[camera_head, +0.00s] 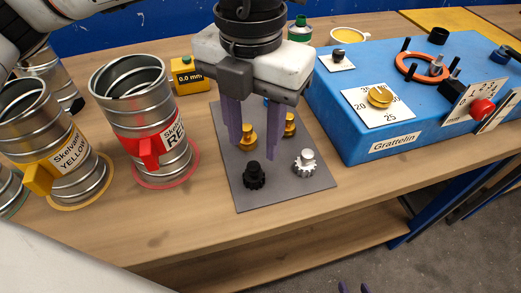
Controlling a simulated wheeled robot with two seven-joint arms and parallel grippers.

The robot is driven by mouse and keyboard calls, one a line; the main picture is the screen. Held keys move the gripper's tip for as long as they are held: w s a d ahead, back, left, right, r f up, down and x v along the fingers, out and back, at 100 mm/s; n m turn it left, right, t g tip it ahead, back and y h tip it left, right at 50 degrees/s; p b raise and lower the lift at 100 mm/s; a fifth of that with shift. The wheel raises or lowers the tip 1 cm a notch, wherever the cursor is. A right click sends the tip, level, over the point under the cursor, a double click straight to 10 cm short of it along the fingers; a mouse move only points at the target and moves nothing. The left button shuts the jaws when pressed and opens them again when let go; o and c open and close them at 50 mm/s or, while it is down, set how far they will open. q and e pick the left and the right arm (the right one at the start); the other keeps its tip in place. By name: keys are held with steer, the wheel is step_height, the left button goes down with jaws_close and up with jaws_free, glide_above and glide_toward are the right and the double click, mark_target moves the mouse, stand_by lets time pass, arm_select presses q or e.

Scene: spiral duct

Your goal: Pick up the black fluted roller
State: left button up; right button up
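The black fluted roller (254,177) stands upright on the grey mat (224,165), near the mat's front edge. My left gripper (254,154) hangs above the mat with its purple fingers pointing down and spread apart. It is open and empty. Its fingertips appear just behind and above the black roller in the picture; the exact height gap is hard to judge. Only the purple fingertips of my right gripper (354,288) show at the bottom edge, apart, with nothing seen between them.
A silver fluted roller (304,163) stands right of the black one. Gold rollers (247,138) (290,124) stand behind, partly hidden by my fingers. Duct pieces with red (150,152) and yellow (40,178) tags stand left. A blue box (350,140) stands right.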

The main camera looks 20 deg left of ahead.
mark_target(254, 164)
arm_select(q)
steer(key=shift+s+f, duration=0.2)
steer(key=shift+f, duration=0.4)
steer(key=shift+s+f, duration=0.15)
steer(key=shift+f, duration=0.45)
steer(key=shift+w+f+p, duration=0.2)
steer(key=shift+f+p, duration=0.35)
steer(key=shift+f, duration=2.4)
jaws_close()
